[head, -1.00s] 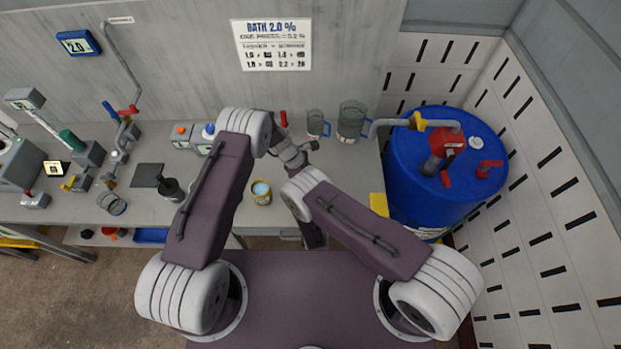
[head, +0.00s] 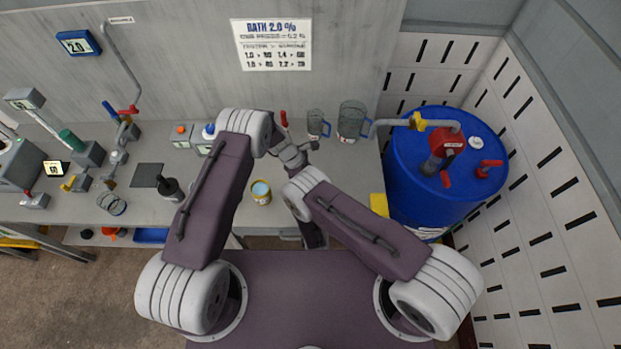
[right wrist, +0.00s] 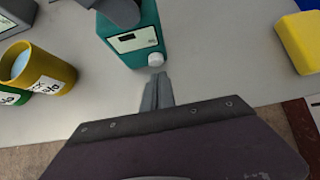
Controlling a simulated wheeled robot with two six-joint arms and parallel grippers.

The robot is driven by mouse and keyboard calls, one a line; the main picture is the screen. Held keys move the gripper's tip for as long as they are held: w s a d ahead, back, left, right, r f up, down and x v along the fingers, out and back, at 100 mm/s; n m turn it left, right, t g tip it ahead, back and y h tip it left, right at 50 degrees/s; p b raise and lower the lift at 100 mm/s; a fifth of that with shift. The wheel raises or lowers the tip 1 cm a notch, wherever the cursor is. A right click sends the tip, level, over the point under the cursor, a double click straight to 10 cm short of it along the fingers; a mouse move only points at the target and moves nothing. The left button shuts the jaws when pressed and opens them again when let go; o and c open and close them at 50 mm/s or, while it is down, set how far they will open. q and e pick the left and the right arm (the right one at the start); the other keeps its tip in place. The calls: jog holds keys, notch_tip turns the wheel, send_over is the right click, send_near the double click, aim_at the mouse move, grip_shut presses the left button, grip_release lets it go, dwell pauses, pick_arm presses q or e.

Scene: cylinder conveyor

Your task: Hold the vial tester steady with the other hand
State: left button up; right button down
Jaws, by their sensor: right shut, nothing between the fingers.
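The vial tester, a teal box with a small display and a white knob (right wrist: 130,38), stands on the bench in the right wrist view. In the head view my arms hide it. My right gripper (right wrist: 156,88) is shut and empty, its fingertips just in front of the tester near the white knob; I cannot tell whether they touch. My left gripper (head: 293,156) is over the bench behind my right arm in the head view. A dark grey part at the top of the tester in the right wrist view may be that gripper; its jaws cannot be made out.
A yellow cup (head: 261,192) with pale blue contents stands left of the tester, with a green container (right wrist: 12,95) beside it. A yellow block (right wrist: 300,42) lies to the right. Clear jugs (head: 351,122) stand at the back. A blue drum (head: 440,200) stands right of the bench.

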jog(key=shift+w, duration=0.75)
dwell(0.7)
jog(key=shift+s, duration=3.05)
pick_arm(q)
jog(key=o, duration=1.6)
jog(key=shift+o, duration=0.2)
jog(key=v, duration=1.2)
